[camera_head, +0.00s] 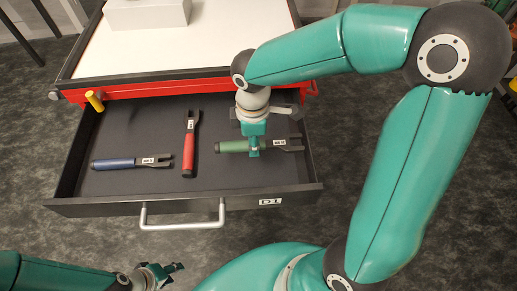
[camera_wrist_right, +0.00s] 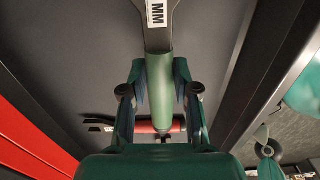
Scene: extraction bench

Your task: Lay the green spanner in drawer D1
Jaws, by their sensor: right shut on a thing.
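The green spanner (camera_head: 232,146) is over the right part of the open drawer D1 (camera_head: 235,180), its green handle to the left and its dark open jaw to the right. My right gripper (camera_head: 253,147) comes from above and is shut on the green handle. In the right wrist view, the handle (camera_wrist_right: 161,75) lies between the fingers of my right gripper (camera_wrist_right: 162,105), with a white label near its head. I cannot tell whether the spanner touches the drawer floor. My left gripper (camera_head: 163,276) is outside the drawer, at the bottom left; its opening is unclear.
A red spanner (camera_head: 188,155) and a blue spanner (camera_head: 118,163) lie in the drawer to the left. A yellow post (camera_head: 95,101) stands at the drawer's back left corner. A white block (camera_head: 146,13) sits on the bench top (camera_head: 200,50). The drawer handle (camera_head: 180,226) sticks out in front.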

